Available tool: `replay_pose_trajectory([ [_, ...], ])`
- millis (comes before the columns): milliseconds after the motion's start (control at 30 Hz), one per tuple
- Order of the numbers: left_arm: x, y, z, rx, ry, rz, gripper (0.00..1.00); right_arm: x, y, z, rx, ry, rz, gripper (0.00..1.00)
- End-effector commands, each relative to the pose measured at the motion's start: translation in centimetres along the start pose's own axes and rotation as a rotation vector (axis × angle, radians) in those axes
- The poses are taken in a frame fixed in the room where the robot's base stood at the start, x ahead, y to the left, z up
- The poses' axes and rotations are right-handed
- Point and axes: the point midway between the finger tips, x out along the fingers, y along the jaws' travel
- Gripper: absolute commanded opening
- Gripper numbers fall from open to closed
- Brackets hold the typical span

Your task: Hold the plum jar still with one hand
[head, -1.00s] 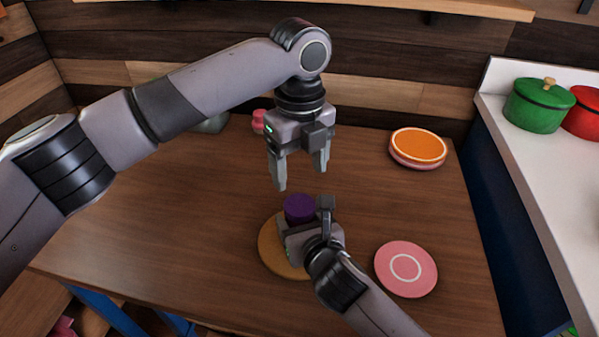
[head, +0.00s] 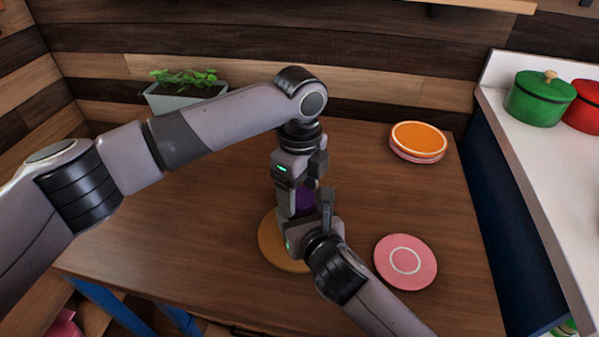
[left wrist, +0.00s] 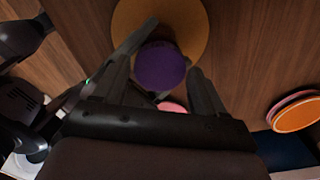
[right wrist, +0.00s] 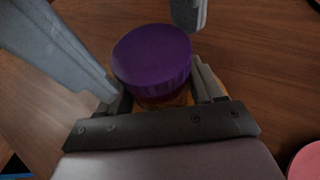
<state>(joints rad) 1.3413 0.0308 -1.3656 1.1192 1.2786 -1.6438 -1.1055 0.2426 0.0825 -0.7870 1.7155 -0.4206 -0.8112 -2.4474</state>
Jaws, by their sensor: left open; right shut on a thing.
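The plum jar has a purple lid (head: 306,197) and stands upright on a round wooden board (head: 270,247). My right gripper (head: 301,230) is shut on the jar's body below the lid; the right wrist view shows the lid (right wrist: 153,55) above its fingers. My left gripper (head: 302,196) points down from above, open, with its fingers on either side of the lid. The left wrist view shows the lid (left wrist: 160,66) between them, with a gap on the right; contact on the other side is unclear. Much of the jar's body is hidden by my grippers.
A pink plate (head: 405,262) lies right of the board. A stack topped by an orange plate (head: 418,138) is at the back right. A planter (head: 183,94) stands behind my left arm. Green (head: 540,98) and red (head: 583,107) pots stand on the right counter. The right tabletop is mostly clear.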

Motion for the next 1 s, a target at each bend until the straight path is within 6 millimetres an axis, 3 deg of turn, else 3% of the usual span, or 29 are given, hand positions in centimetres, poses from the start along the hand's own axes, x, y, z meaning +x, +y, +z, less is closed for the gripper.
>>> replay_pose_trajectory([
  [367, 0.76, -0.01, 0.03, 0.000, -0.001, 0.000, 0.71, 0.01, -0.01, -0.06, 0.000, 0.001, 0.000, 0.00],
  [500, 0.74, 0.00, 0.03, 0.000, -0.001, 0.000, 0.29, 0.01, -0.01, -0.06, 0.000, 0.001, 0.000, 0.00],
  [533, 0.74, 0.00, 0.03, 0.000, -0.001, 0.000, 0.24, 0.01, -0.01, -0.06, 0.000, 0.001, 0.000, 0.00],
  [767, 0.73, 0.00, 0.00, -0.017, 0.000, 0.000, 0.23, 0.01, 0.00, -0.06, 0.000, 0.001, 0.000, 0.00],
  [1000, 0.75, 0.01, -0.11, -0.324, 0.002, 0.000, 0.23, 0.01, 0.00, -0.06, 0.000, 0.001, 0.000, 0.00],
])
